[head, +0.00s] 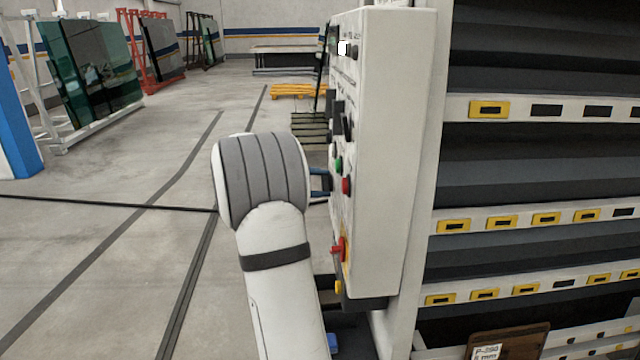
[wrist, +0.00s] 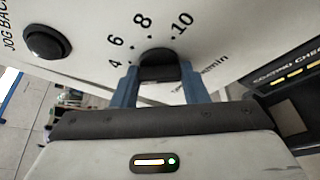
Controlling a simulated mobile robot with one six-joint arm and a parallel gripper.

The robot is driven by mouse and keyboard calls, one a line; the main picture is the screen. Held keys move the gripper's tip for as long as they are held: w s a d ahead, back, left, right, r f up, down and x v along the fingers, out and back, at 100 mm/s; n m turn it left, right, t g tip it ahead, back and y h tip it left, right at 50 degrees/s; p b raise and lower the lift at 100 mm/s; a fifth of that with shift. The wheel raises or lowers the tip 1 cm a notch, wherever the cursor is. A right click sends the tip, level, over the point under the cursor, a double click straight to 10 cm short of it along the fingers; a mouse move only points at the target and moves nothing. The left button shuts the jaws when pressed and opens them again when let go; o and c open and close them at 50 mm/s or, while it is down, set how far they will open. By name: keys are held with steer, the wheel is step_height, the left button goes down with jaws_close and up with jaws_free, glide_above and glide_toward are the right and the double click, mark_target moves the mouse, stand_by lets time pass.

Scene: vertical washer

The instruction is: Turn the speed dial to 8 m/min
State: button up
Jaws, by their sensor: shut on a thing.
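The speed dial (wrist: 158,64) is a small black knob on the white panel, at the upper middle of the wrist view. The numbers 4, 6, 8 and 10 are printed in an arc around it, with "m/min" partly legible to the right. My gripper (wrist: 158,76) has its two blue fingers on either side of the dial and is shut on it. The dial's pointer mark cannot be made out, so its setting is unclear. In the head view my gripper (head: 321,183) meets the panel face edge-on, and the dial is hidden there.
The control box (head: 385,150) carries a green button (head: 338,165), a red button (head: 346,186) and a red emergency stop (head: 339,249). A black jog button (wrist: 45,42) sits left of the dial. The washer rack (head: 540,160) stands right; open floor lies left.

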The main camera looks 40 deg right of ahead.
steer(key=m+h+b, duration=0.1)
steer(key=m+b, duration=0.4)
steer(key=b, duration=0.5)
steer(key=f+m+g+h+b, duration=0.1)
steer(key=m+b, duration=0.3)
steer(key=b, duration=0.5)
steer(key=m+g+h+b, duration=0.1)
steer(key=m+h+b, duration=0.2)
steer(key=b, duration=0.7)
steer(key=shift+a+f+m+b, duration=0.1)
steer(key=shift+m+b, duration=0.05)
steer(key=shift+m, duration=0.5)
steer(key=shift+f+m+b, duration=0.1)
steer(key=shift+m+b, duration=0.05)
steer(key=shift+m, duration=0.5)
steer(key=shift+r, duration=0.15)
steer(key=o, duration=1)
steer(key=shift+r, duration=0.1)
steer(key=shift+p+v, duration=0.5)
steer(key=shift+v, duration=3.5)
